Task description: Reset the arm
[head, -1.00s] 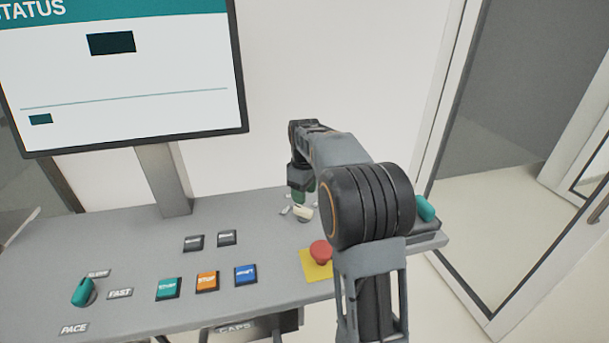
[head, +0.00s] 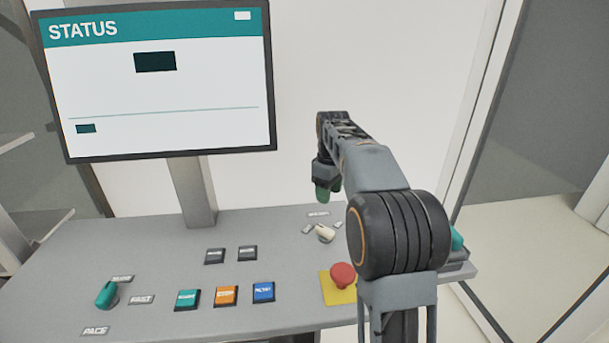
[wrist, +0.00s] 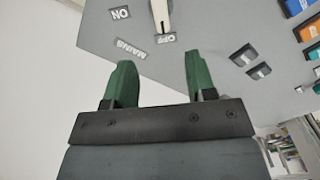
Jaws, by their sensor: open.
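My gripper (head: 322,192) is at the end of my raised arm, above the back right part of the grey console (head: 140,235). In the wrist view my gripper (wrist: 158,80) shows its two green fingers apart with nothing between them. A cream rotary switch (head: 325,233) stands on the console below my gripper, apart from it. In the wrist view this switch (wrist: 160,15) lies beyond the fingertips, by labels reading ON, OFF and MAINS; its handle points toward OFF.
A STATUS screen (head: 165,85) stands on a post at the left. A red mushroom button (head: 342,275) on a yellow plate, teal, orange and blue buttons (head: 226,296), and a teal PACE knob (head: 107,294) sit on the console. A glass door (head: 540,100) is at the right.

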